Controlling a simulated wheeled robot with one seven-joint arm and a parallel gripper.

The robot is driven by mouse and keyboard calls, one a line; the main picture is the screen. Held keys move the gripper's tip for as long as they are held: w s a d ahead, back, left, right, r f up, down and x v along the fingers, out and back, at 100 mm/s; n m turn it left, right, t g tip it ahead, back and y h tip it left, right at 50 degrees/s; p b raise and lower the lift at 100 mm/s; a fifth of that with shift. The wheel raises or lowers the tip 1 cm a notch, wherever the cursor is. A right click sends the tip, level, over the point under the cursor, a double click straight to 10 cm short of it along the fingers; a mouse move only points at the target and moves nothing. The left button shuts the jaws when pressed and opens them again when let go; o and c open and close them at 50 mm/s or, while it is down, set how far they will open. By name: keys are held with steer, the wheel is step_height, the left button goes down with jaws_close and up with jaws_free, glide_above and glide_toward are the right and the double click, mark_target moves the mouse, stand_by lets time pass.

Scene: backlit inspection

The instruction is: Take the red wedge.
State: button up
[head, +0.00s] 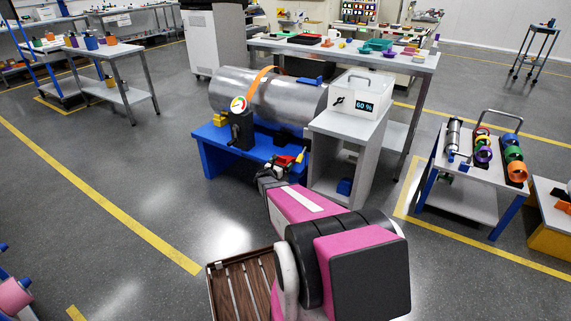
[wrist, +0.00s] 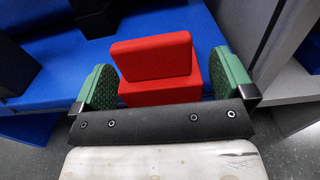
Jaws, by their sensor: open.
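The red wedge (wrist: 152,58) sits on the blue bench (wrist: 52,52) in the wrist view, with an upright block-like part and a lower step nearer me. My gripper (wrist: 166,78) is open, with one green pad on each side of the wedge. A small gap shows at the right pad; at the left pad I cannot tell whether there is contact. In the head view the red wedge (head: 284,160) is small and partly hidden by my gripper (head: 281,170) at the front of the blue bench (head: 208,145).
A large metal cylinder (head: 240,95) lies on the bench behind, with a dial gauge (head: 239,105) in front. A grey stand (head: 345,128) with a white box reading 60 % (head: 357,95) is close on the right. A cart (head: 470,172) stands farther right.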

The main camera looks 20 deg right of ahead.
steer(key=shift+x, duration=0.9)
steer(key=c, duration=1.1)
steer(key=shift+r, duration=0.15)
